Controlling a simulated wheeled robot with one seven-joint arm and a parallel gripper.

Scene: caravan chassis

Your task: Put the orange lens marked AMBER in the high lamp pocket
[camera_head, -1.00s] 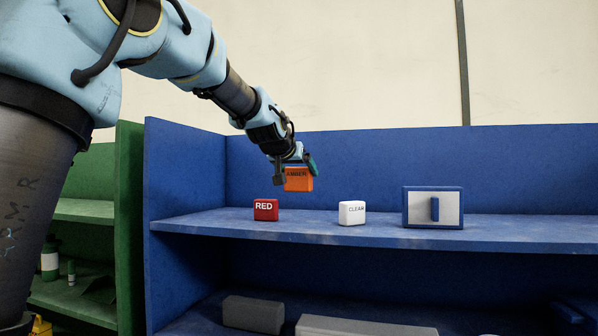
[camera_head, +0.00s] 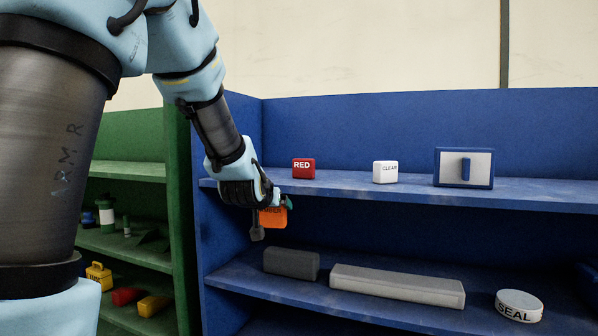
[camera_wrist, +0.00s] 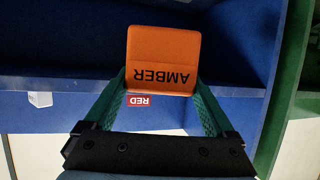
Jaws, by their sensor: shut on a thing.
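The orange lens marked AMBER (camera_head: 272,216) is held in my gripper (camera_head: 270,204), in front of the blue shelf unit and just below the level of its upper shelf. In the wrist view the orange lens (camera_wrist: 162,58) sits between the two green fingers of my gripper (camera_wrist: 162,84), its lettering upside down. The gripper is shut on it, and it is clear of the shelf surfaces. I cannot make out the high lamp pocket in either view.
On the upper blue shelf (camera_head: 340,184) stand a red block marked RED (camera_head: 304,168), a white block marked CLEAR (camera_head: 385,172) and a framed panel (camera_head: 464,168). Below lie a dark grey block (camera_head: 291,263), a long grey bar (camera_head: 397,286) and a SEAL roll (camera_head: 519,305). A green shelf unit (camera_head: 180,200) stands left.

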